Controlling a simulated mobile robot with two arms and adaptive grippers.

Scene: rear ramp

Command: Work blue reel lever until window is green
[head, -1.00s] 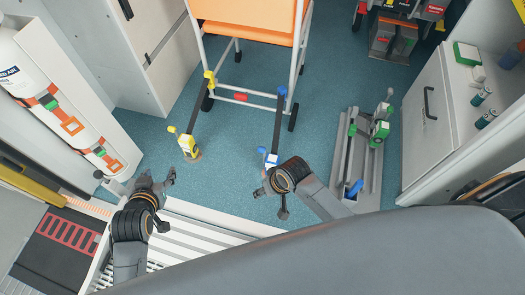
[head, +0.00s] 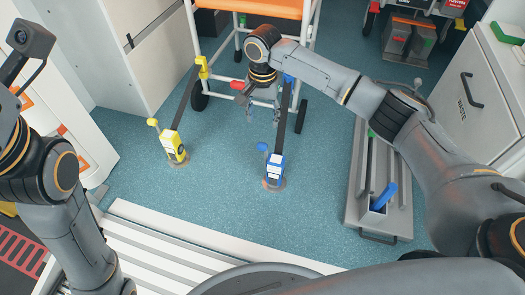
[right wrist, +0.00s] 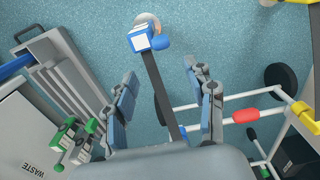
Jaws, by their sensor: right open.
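The blue reel (head: 274,170) stands on the floor, its dark strap (head: 284,118) running up to a blue hook on the orange-topped trolley. Its blue lever (head: 262,147) sticks out at the upper left of its body. In the right wrist view the reel (right wrist: 140,38) and lever (right wrist: 161,43) show beyond the fingers. The window's colour is too small to tell. My right gripper (head: 262,116) is open and empty, above the strap between the reel and trolley; its fingers (right wrist: 160,78) lie either side of the strap in the wrist view. My left gripper is out of view.
A yellow reel (head: 174,146) with its own strap stands to the left. The trolley (head: 265,8) is behind my right gripper. A grey floor rail (head: 392,222) with a blue handle lies at right, beside a white waste cabinet (head: 470,110). Blue floor around the reel is clear.

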